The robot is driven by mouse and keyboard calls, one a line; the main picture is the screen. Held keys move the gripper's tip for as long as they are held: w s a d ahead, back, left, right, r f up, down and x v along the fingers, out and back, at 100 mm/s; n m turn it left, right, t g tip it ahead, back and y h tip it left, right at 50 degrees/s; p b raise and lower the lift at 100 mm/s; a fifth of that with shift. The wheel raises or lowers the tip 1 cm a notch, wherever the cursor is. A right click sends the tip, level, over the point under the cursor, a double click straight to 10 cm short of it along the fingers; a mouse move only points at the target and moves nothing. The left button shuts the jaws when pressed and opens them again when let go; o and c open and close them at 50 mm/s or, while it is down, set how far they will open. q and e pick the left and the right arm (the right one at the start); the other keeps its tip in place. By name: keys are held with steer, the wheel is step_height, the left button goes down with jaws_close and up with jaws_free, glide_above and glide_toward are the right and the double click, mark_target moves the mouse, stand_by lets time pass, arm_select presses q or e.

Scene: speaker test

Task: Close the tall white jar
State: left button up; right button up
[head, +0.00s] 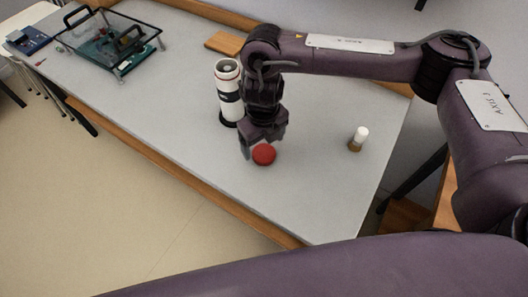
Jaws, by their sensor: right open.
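The tall white jar (228,84) stands upright on the grey table, with a black band and a black base. Its top shows a dark round opening with a thin red ring below the rim. A round red lid (264,155) lies on the table, nearer to me and to the right of the jar. My right gripper (261,144) points down at the red lid, open, with its fingers close to the lid; I cannot tell if they touch it. The gripper and wrist hide part of the jar's right side. My left gripper is not in view.
A small white-capped bottle (359,138) stands near the table's right edge. A wooden board (226,43) lies behind the jar. A glass-topped rack (108,42) and a blue device (28,40) stand at far left. The table (165,90) left of the jar is clear.

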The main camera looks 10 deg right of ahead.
mark_target(264, 153)
step_height(264, 153, down, 4)
steer(key=shift+d+r, duration=0.1)
steer(key=shift+r, duration=0.1)
steer(key=shift+s, duration=0.1)
steer(key=c, duration=1)
